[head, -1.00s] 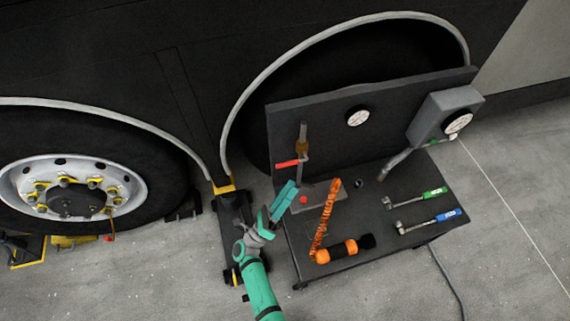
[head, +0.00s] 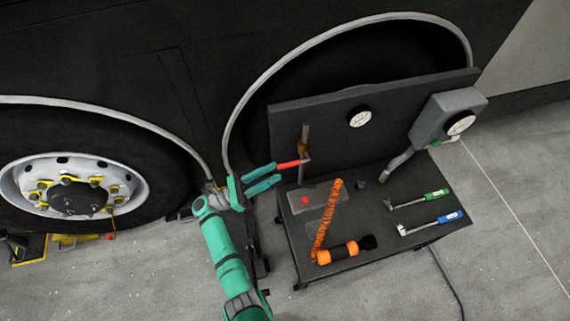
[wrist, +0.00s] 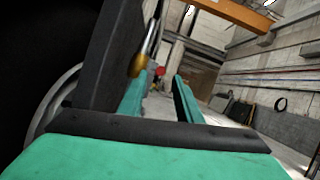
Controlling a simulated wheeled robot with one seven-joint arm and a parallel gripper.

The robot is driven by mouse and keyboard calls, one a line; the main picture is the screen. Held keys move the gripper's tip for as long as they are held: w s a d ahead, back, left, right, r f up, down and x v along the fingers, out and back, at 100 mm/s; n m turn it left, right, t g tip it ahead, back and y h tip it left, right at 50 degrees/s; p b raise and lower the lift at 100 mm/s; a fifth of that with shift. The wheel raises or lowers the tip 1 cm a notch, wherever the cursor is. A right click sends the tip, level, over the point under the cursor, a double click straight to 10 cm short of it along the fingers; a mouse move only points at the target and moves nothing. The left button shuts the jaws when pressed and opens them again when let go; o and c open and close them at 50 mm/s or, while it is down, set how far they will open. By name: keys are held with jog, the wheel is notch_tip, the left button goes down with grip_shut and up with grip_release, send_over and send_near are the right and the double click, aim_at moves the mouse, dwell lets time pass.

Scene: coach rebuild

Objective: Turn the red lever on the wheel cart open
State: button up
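The red lever (head: 290,164) sticks out to the left from a brass valve (head: 304,147) on an upright grey pipe at the left of the wheel cart (head: 345,285). My gripper (head: 279,173) is open, its two teal fingers pointing right at the lever's outer end. In the head view the upper finger lines up with the lever end; I cannot tell whether they touch. In the wrist view the lever's red end (wrist: 160,71) shows small between the spread fingertips, and the brass valve (wrist: 139,63) hangs left of them.
On the cart top lie an orange coiled hose (head: 327,215), an orange-black cylinder (head: 345,251), a green-handled tool (head: 432,195) and a blue-handled tool (head: 445,217). A dark back panel with a gauge (head: 360,119) stands behind. A bus wheel (head: 75,195) is at the left.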

aim_at(287, 164)
jog(key=x, duration=0.6)
jog(key=shift+d+r, duration=0.1)
jog(key=shift+d, duration=0.05)
